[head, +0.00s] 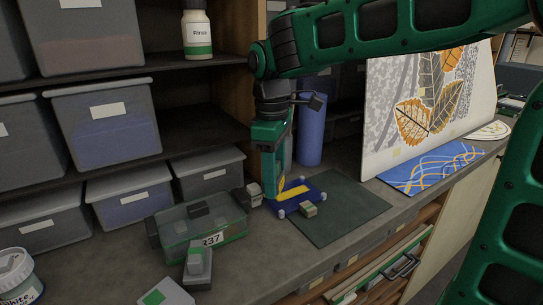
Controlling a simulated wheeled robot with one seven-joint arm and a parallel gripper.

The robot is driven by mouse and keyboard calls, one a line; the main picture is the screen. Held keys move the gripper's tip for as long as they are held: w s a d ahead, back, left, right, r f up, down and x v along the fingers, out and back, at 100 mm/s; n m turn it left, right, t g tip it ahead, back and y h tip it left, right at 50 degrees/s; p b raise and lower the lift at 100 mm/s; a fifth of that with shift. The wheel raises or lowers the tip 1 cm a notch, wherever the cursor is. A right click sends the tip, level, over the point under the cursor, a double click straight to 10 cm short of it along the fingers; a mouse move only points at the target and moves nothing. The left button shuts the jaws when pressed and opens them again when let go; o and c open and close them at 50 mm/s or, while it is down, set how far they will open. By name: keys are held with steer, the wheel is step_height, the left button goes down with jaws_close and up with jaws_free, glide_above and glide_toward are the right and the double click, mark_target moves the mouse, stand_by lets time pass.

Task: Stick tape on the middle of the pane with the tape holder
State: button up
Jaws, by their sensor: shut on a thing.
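A small blue pane (311,189) lies flat on the bench, with pale round pieces at its corners. A yellow strip (293,193) lies across its middle. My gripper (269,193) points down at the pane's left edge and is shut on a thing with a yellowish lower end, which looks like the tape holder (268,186). The fingers and most of the held thing are hard to make out. I cannot tell whether it touches the pane.
A small greenish block (309,210) sits by the pane's front edge. A dark green mat (352,208) lies to the right. A clear green bin (175,227) stands to the left. A blue cylinder (311,130) stands behind. A leaf-pattern panel (385,120) and blue patterned sheet (430,167) are farther right.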

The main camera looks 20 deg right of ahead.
steer(key=shift+r, duration=2.8)
